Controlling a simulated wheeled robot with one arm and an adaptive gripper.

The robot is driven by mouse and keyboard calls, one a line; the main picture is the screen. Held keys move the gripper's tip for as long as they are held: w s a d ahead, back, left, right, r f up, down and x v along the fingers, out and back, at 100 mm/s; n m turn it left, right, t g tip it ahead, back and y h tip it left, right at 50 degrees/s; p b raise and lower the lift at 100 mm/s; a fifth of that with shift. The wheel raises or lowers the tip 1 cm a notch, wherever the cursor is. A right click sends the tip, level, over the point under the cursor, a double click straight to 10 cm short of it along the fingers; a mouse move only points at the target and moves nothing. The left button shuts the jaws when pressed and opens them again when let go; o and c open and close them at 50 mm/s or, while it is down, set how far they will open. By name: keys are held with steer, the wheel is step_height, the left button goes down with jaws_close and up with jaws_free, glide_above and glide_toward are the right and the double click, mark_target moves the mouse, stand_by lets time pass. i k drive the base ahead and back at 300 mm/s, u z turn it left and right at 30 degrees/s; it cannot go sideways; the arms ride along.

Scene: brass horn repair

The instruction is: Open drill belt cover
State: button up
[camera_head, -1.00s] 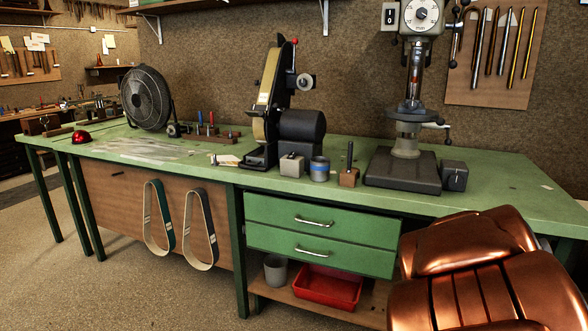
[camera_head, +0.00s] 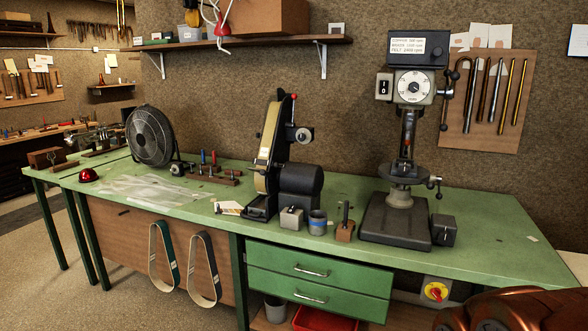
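The drill press (camera_head: 403,165) stands upright at the right end of the green bench, in front of the brown wall. Its belt cover (camera_head: 418,48) is the dark box at the top of the press, with a white speed label (camera_head: 416,44) on its front. The cover looks closed. Below it are a round dial (camera_head: 414,87) and a switch box (camera_head: 383,86). A copper-coloured part, probably of my own arm, shows at the bottom right. My gripper is not in view.
The green bench (camera_head: 482,222) carries a belt sander (camera_head: 272,150), a black fan (camera_head: 151,135) and several small tools. Bench room right of the press is mostly clear. A shelf (camera_head: 235,43) hangs at upper left; pipes (camera_head: 493,90) hang right of the press.

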mark_target(428, 47)
steer(key=u, duration=0.4)
steer(key=k, duration=0.5)
steer(key=u, duration=0.85)
steer(key=i, duration=1.4)
steer(key=z, duration=1.35)
steer(key=i, duration=0.55)
steer(key=z, duration=0.5)
